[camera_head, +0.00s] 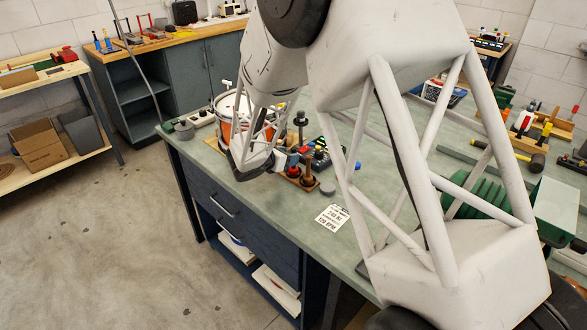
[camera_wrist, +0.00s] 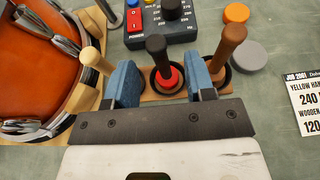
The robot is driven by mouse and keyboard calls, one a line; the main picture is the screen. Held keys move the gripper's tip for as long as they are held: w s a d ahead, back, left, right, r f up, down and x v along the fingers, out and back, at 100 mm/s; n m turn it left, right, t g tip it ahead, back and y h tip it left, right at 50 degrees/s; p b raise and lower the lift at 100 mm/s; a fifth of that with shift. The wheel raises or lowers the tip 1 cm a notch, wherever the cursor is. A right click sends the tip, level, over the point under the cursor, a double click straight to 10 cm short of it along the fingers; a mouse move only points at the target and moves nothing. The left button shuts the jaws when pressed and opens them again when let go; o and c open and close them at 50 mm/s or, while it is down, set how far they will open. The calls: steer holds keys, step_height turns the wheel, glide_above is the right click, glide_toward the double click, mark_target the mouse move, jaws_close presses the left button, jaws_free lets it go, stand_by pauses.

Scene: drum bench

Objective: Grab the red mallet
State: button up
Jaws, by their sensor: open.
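The red mallet (camera_wrist: 168,77) stands in the middle round black cup of a wooden holder (camera_wrist: 148,94). Its red part is low in the cup and a black grip (camera_wrist: 157,46) points up. My gripper (camera_wrist: 162,86) is open, with one blue-padded finger on each side of the red mallet. I cannot tell whether either pad touches it. In the head view my gripper (camera_head: 277,162) is low over the bench by the holder, and the red mallet (camera_head: 293,171) shows just right of it. The lower end of the mallet is hidden in the cup.
A brown-handled mallet (camera_wrist: 231,42) stands close right of my right finger, and a pale wooden handle (camera_wrist: 97,57) close left of my left finger. An orange drum (camera_wrist: 38,70) is at left, a switch box (camera_wrist: 190,20) behind. A printed card (camera_head: 333,216) lies on the bench.

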mark_target(294, 168)
steer(key=shift+x, duration=1.65)
steer(key=shift+f, duration=0.1)
jaws_close()
